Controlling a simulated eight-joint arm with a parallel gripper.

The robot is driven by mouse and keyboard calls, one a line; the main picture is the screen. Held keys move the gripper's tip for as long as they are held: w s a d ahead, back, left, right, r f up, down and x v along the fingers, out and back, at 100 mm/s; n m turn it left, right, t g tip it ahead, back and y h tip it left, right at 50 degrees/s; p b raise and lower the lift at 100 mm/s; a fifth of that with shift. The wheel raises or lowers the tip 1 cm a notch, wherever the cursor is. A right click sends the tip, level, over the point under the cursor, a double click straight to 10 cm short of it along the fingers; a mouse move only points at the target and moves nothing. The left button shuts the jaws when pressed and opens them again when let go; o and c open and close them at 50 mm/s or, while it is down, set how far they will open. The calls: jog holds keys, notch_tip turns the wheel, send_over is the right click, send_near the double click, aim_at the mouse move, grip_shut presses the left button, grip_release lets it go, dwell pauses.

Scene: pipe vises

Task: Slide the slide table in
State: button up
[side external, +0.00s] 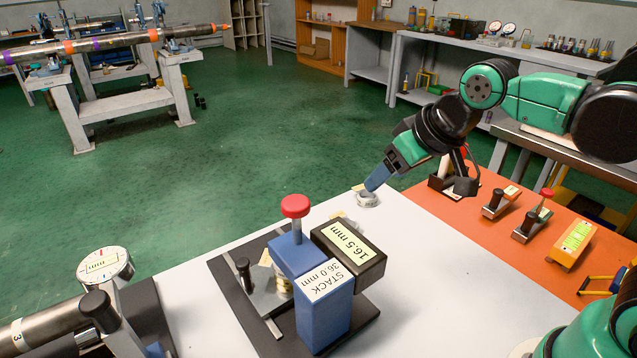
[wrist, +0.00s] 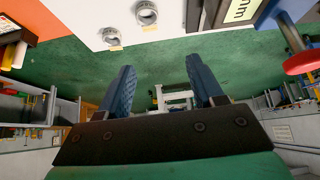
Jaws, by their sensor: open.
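The fixture stands on the white table and has a blue upright (side external: 322,322) labelled "STACK 36.0 mm", with a red-topped knob (side external: 295,206) above it. What looks like the slide table (side external: 266,297) is a grey metal plate with a black upright handle (side external: 244,271), at the fixture's left side on a dark base (side external: 225,272). The blue body hides part of the plate. My gripper (side external: 377,178) is behind and right of the fixture, above the far table edge, apart from it. In the wrist view its blue fingers (wrist: 163,82) are spread and empty.
A black block (side external: 350,253) labelled "16.5 mm" sits at the fixture's right. A metal ring (side external: 366,199) lies below my fingers. A dial gauge (side external: 104,265) and pipe (side external: 40,325) stand at front left. The orange mat (side external: 480,225) holds several tools.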

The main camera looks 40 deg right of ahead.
jog(key=shift+s+d+f, duration=0.45)
jog(key=shift+s+f, duration=0.3)
jog(key=shift+s, duration=0.05)
jog(key=shift+s+d+f, duration=0.4)
jog(key=shift+s+f, duration=0.3)
jog(key=shift+s, duration=0.1)
jog(key=shift+r, duration=0.1)
jog(key=w+a+r+n+g+h, duration=0.1)
jog(key=w+a+r+n+g, duration=0.2)
jog(key=w+a+r+n, duration=0.7)
jog(key=n+g+h, duration=0.2)
jog(key=n+h, duration=0.2)
jog(key=n, duration=0.7)
send_over(240, 264)
jog(key=a, duration=0.3)
notch_tip(240, 264, down, 5)
jog(key=f, duration=0.4)
jog(key=d+f, duration=0.1)
jog(key=f, duration=0.4)
jog(key=d+f, duration=0.1)
jog(key=f, duration=0.3)
jog(key=shift+d+f, duration=0.15)
jog(key=shift+f, duration=0.15)
jog(key=shift+d+f, duration=0.3)
jog(key=shift+f, duration=0.3)
